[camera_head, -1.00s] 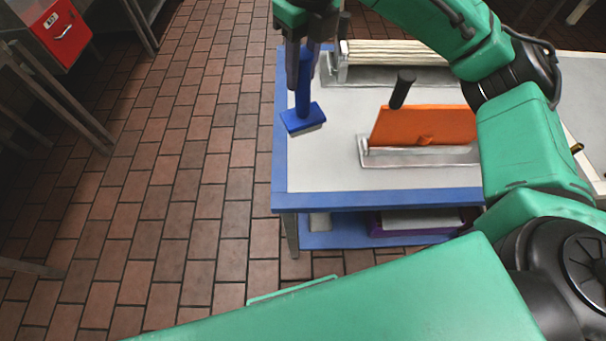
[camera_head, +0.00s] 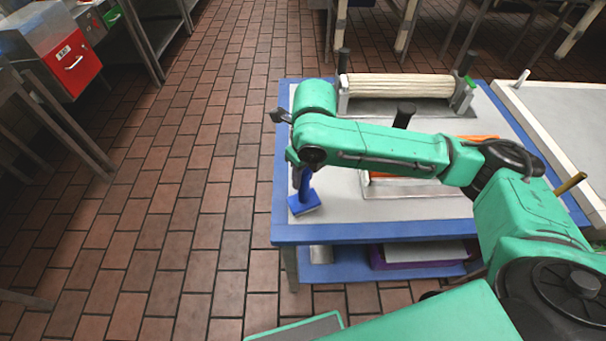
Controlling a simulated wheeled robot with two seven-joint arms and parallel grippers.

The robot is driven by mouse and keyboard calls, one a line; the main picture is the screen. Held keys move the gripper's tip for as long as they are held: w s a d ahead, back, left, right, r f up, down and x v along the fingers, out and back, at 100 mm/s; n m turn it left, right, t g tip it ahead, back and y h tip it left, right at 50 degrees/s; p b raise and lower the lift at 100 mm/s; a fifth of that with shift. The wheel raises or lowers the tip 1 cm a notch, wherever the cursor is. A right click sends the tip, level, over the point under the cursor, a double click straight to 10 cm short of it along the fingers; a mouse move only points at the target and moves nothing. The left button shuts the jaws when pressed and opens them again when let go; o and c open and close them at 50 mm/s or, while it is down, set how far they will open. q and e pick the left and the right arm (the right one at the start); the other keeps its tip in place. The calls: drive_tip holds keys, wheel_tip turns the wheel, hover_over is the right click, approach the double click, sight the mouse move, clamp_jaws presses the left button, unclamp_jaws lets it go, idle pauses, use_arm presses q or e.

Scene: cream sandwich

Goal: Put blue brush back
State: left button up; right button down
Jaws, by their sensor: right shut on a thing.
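The blue brush (camera_head: 305,203) is at the left front corner of the blue-edged table (camera_head: 400,231), with its block end down and its handle up. My right gripper (camera_head: 301,181) is shut on the brush handle. My right wrist and forearm partly hide the fingers and the upper handle. I cannot tell whether the brush touches the grey table top or hangs just above it. My left gripper is not in view.
An orange block (camera_head: 478,138) with a dark upright handle (camera_head: 404,115) lies mid-table, partly behind my forearm. A cream roller (camera_head: 400,86) stands at the back. A white-edged table (camera_head: 560,150) adjoins on the right. The tiled floor on the left is clear.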

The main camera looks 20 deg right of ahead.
drive_tip(key=c, duration=0.6)
unclamp_jaws()
drive_tip(key=r, duration=0.4)
drive_tip(key=s+r, duration=0.1)
drive_tip(key=r, duration=0.7)
drive_tip(key=shift+s+d, duration=0.2)
drive_tip(key=shift+d, duration=0.1)
